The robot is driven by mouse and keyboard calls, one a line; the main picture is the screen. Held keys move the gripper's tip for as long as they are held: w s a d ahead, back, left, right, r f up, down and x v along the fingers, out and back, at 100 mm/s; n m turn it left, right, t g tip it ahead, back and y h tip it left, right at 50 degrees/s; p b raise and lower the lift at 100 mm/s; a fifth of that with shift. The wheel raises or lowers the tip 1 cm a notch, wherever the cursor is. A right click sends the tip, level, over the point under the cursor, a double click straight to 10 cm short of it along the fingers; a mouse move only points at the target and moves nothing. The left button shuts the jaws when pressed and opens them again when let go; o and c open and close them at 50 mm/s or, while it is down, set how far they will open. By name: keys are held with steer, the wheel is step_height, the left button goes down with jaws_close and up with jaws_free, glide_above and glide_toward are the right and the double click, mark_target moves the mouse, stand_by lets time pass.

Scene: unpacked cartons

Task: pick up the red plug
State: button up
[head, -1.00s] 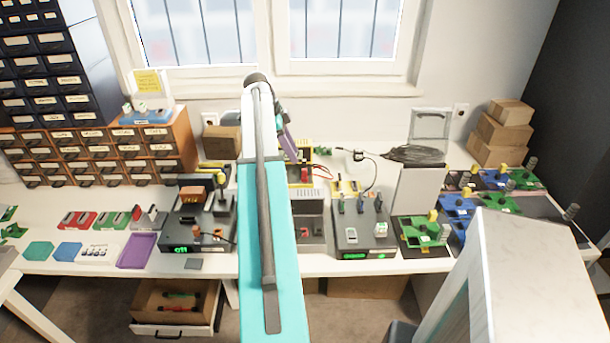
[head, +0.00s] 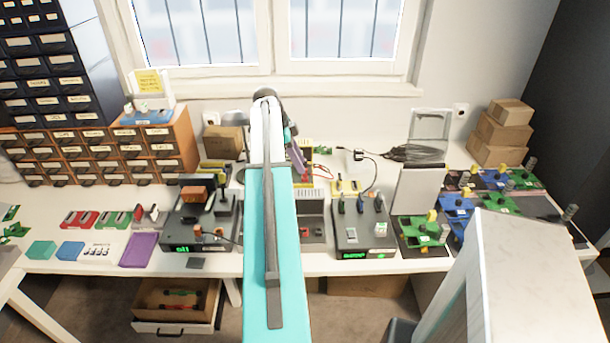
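A small red piece (head: 305,231) sits on a dark device (head: 315,207) just right of my arm in the head view. It may be the red plug, but it is too small to be sure. Thin red leads (head: 321,171) lie behind it beside a yellow-framed unit (head: 307,152), which my arm partly covers. My arm reaches forward over the bench, and its purple end part (head: 297,158) hangs in front of that unit. My gripper's fingertips cannot be made out, so its opening and any contact are unclear.
A dark station with a green display (head: 188,248) stands left of my arm, another (head: 364,254) right. Green and blue boards (head: 422,231) fill the right side. A pale cabinet (head: 520,270) rises at front right. Drawers (head: 95,155) and a purple tray (head: 139,249) are left.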

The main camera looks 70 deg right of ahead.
steer(key=shift+p+x, duration=0.45)
steer(key=shift+x, duration=1.3)
steer(key=shift+s+d, duration=0.1)
steer(key=shift+c, duration=0.4)
jaws_close()
